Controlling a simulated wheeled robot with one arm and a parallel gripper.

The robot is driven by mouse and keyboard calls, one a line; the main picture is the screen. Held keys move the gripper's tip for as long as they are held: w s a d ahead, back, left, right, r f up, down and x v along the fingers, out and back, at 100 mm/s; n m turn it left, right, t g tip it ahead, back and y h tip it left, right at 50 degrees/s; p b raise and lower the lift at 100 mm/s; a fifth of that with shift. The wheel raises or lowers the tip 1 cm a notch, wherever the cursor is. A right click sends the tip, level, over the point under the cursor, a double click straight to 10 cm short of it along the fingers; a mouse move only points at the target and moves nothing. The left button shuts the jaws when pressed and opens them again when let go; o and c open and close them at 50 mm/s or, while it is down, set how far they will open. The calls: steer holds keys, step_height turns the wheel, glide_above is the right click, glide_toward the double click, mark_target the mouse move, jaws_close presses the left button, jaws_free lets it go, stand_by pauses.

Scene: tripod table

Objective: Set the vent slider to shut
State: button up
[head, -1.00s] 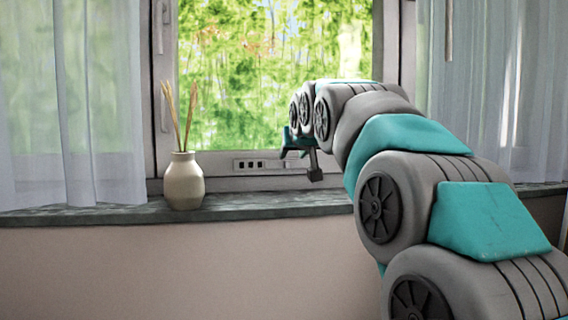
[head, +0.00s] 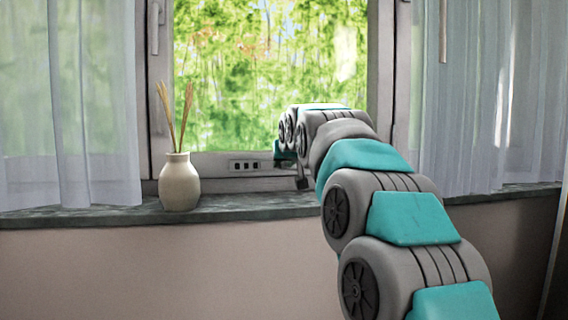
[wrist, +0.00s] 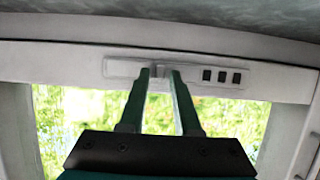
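The vent (wrist: 190,73) is a pale strip on the lower window frame, seen upside down in the wrist view. Three dark square openings (wrist: 222,77) show in its right half there. It also shows in the head view (head: 247,165), left of my gripper. My gripper (wrist: 160,73) is at the vent, its two green fingers on either side of a small grey slider knob (wrist: 159,71). The fingertips stand apart with the knob between them; I cannot tell whether they press on it. In the head view my arm hides the vent's right end and the knob.
A cream vase (head: 180,182) with dry stalks stands on the stone sill (head: 235,207), left of the vent. Sheer curtains hang at the left (head: 95,110) and right (head: 480,110). A window handle (head: 155,25) is on the left frame. The sill between vase and arm is clear.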

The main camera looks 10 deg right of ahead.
jaws_close()
stand_by(1.1)
